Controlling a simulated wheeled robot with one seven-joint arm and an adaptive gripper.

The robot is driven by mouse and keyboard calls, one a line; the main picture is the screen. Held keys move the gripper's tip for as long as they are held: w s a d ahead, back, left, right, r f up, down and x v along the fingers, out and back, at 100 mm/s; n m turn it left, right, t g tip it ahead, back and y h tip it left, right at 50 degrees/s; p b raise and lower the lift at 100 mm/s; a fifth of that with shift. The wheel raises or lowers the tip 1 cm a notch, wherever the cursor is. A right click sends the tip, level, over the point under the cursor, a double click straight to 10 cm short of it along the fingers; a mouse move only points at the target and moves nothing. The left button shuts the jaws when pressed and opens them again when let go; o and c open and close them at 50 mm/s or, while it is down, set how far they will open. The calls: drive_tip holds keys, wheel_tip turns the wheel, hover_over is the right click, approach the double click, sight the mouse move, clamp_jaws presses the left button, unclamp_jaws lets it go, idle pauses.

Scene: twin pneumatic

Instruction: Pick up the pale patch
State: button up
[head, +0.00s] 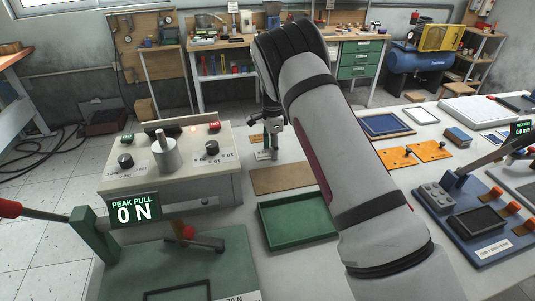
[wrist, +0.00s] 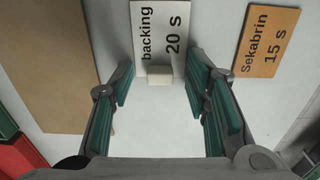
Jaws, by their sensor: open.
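A small pale block (wrist: 159,75), which looks like the pale patch, sits at the lower edge of a white "backing 20 s" label (wrist: 159,25) in the wrist view. My gripper (wrist: 159,64) is open, with one green-padded finger on each side of the block and a gap on both sides. I cannot tell how far above the surface the fingertips are. In the head view my gripper (head: 268,143) points down over the pale tabletop behind the brown board, and the patch cannot be made out there.
An orange "sekabrin 15 s" label (wrist: 267,40) lies right of the fingers. A brown board (head: 284,177) lies left in the wrist view. A green tray (head: 298,240) lies nearer in the head view. A control box (head: 170,165) with knobs stands left of my gripper.

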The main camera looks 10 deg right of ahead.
drive_tip(key=shift+f, duration=0.1)
drive_tip(key=c, duration=0.9)
